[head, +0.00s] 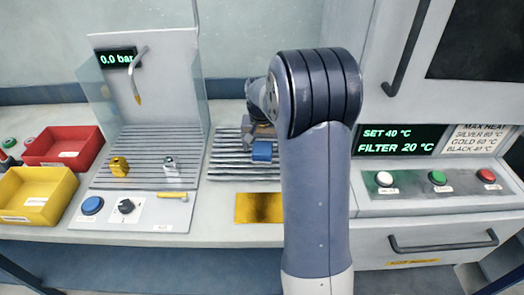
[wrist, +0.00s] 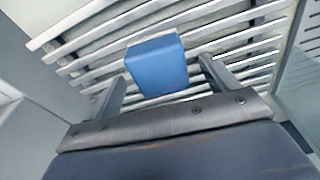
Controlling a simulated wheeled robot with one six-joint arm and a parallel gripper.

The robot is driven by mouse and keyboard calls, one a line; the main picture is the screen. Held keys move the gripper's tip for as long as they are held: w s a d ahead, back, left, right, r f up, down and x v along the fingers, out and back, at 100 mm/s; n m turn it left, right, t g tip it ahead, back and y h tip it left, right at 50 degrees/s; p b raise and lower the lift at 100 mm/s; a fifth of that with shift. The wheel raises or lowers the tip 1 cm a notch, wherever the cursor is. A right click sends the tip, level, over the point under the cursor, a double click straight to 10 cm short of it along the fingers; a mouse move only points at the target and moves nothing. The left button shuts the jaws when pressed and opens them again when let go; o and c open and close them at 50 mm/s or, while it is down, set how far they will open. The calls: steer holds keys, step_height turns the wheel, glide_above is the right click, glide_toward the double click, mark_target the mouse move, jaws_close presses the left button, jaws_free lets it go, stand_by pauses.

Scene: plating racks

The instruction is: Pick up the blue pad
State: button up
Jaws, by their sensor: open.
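The blue pad (head: 262,151) is a small block on the slatted grey rack (head: 228,165) in the middle of the bench. It also shows in the wrist view (wrist: 157,63), lying on the slats ahead of my gripper (wrist: 162,85). The two fingers are apart, one to the left and one to the right of the pad's near end. No contact with the pad can be made out. In the head view my arm hides part of the rack and most of the gripper.
A spray booth with clear side panels (head: 197,62) stands left of the rack, holding a yellow piece (head: 119,166) and a metal piece (head: 169,163). Red (head: 66,146) and yellow bins (head: 38,195) sit far left. A control cabinet (head: 440,206) stands right. A gold plate (head: 259,208) lies in front of the rack.

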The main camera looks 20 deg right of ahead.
steer(key=shift+w+f, duration=0.1)
steer(key=shift+f, duration=0.9)
steer(key=shift+d, duration=0.1)
steer(key=c, duration=1.1)
